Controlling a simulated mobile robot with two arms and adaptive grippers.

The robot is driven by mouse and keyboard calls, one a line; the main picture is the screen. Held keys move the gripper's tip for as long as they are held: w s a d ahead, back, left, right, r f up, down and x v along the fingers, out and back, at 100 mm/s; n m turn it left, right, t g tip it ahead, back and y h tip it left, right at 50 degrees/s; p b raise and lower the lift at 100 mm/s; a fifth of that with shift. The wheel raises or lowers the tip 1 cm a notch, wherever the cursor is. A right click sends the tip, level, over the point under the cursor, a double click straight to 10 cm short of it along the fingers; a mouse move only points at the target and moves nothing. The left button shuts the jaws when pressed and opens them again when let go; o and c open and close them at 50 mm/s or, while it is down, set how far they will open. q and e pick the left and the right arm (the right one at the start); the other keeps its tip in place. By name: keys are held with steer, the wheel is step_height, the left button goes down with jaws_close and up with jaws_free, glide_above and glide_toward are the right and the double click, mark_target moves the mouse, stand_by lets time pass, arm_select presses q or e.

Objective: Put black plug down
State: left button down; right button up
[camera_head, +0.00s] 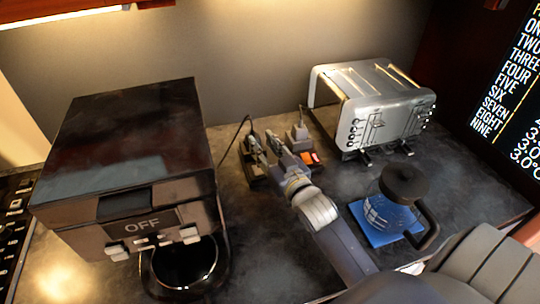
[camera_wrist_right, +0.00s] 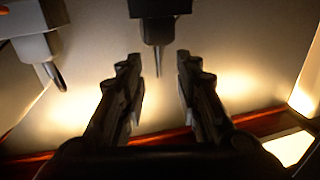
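The black plug (camera_wrist_right: 160,12) shows at the top of the right wrist view, with a thin dark prong pointing down in the picture. My right gripper (camera_wrist_right: 158,64) has its two fingers spread, with a clear gap between the tips. The plug is in line with that gap, and neither finger visibly closes on it. In the head view my right gripper (camera_head: 266,146) is at the power strip (camera_head: 255,175) between the coffee machine and the toaster. It hides much of the plug area there. My left gripper is not in view.
A grey plug (camera_head: 298,131) sits beside an orange switch (camera_head: 311,157); a pale plug (camera_wrist_right: 35,30) shows in the wrist view. The coffee machine (camera_head: 130,140) stands left, the toaster (camera_head: 370,105) right.

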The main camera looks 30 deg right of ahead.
mark_target(256, 137)
steer(key=shift+s, duration=1.25)
steer(key=shift+o, duration=1.1)
steer(key=shift+s+a, duration=0.1)
steer(key=shift+s, duration=0.2)
steer(key=o, duration=0.4)
steer(key=shift+r, duration=0.15)
steer(key=w+g, duration=0.1)
steer(key=w+r+g+p, duration=0.1)
steer(key=w, duration=0.1)
steer(key=w+d+g, duration=0.1)
steer(key=shift+w+r+p, duration=0.15)
steer(key=shift+p, duration=0.2)
steer(key=x, duration=0.5)
steer(key=shift+w+f+p, duration=0.15)
steer(key=shift+f+p, duration=0.1)
steer(key=shift+p, duration=0.1)
steer(key=shift+w, duration=0.4)
steer(key=shift+f+p+x, duration=0.15)
steer(key=shift+p+x, duration=0.25)
steer(key=shift+x, duration=0.7)
steer(key=shift+f+p+x, duration=0.15)
steer(key=shift+p+x, duration=0.25)
steer(key=shift+x, duration=0.7)
